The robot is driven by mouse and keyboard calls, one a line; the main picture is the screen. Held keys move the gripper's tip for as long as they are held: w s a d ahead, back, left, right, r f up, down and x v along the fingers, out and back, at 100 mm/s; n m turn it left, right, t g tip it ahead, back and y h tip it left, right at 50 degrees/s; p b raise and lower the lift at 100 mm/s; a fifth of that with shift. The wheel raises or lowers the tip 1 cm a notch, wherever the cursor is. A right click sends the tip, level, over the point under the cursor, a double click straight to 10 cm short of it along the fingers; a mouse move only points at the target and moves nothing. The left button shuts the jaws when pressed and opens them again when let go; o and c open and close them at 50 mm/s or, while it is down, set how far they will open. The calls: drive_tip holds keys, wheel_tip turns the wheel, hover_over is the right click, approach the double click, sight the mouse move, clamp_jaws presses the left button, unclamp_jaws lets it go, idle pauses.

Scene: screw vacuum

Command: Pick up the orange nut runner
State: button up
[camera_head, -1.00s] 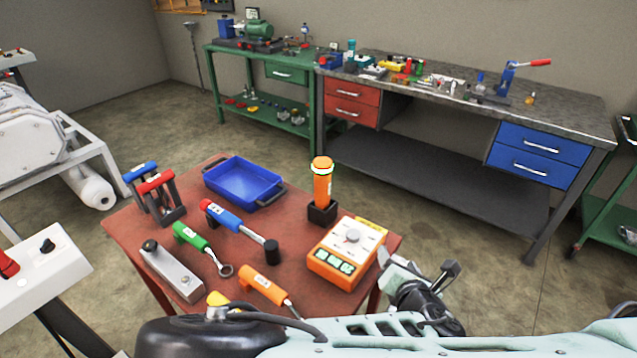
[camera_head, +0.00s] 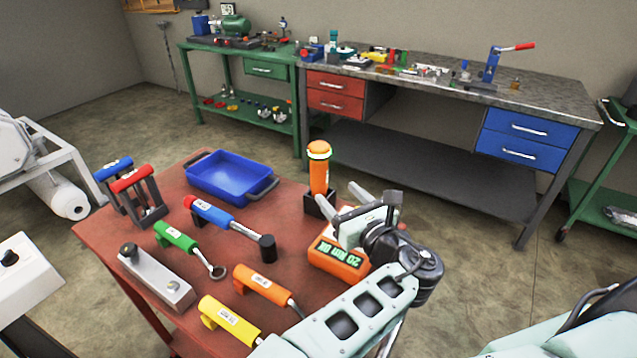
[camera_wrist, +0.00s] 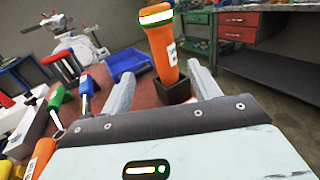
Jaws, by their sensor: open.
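The orange nut runner (camera_head: 319,172) stands upright in a small black holder (camera_head: 314,205) on the red table (camera_head: 110,240). It has a white and green band near its rounded top. My gripper (camera_head: 340,197) is open and empty, just right of and in front of the holder in the head view. In the wrist view the fingers of my gripper (camera_wrist: 160,72) point toward the holder, one on each side.
An orange meter box (camera_head: 338,262) sits close under my gripper. A blue tray (camera_head: 228,180) lies behind left. Blue, green, orange (camera_head: 262,284) and yellow (camera_head: 228,322) handled tools lie on the table. A red-and-blue-handled rack (camera_head: 132,188) stands at the left.

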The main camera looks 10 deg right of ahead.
sight(322, 176)
drive_tip(key=shift+w+a+f+b, duration=0.2)
drive_tip(key=shift+w+b, duration=0.4)
drive_tip(key=shift+b, duration=0.55)
drive_tip(key=shift+w+a+f+b, duration=0.15)
drive_tip(key=shift+w+b, duration=0.4)
drive_tip(key=shift+b, duration=0.55)
drive_tip(key=p+x, duration=0.1)
drive_tip(key=x, duration=0.1)
drive_tip(key=r+x, duration=0.1)
drive_tip(key=x, duration=0.1)
drive_tip(key=shift+p, duration=0.4)
drive_tip(key=shift+d+p+x, duration=0.15)
drive_tip(key=shift+p+x, duration=0.2)
drive_tip(key=shift+x, duration=1.15)
drive_tip(key=shift+d+p+x, duration=0.15)
drive_tip(key=shift+p+x, duration=0.2)
drive_tip(key=shift+x, duration=1.2)
drive_tip(key=shift+f, duration=0.1)
drive_tip(key=shift+c, duration=0.2)
clamp_jaws()
wheel_tip(322, 176, up, 10)
drive_tip(key=shift+r, duration=0.1)
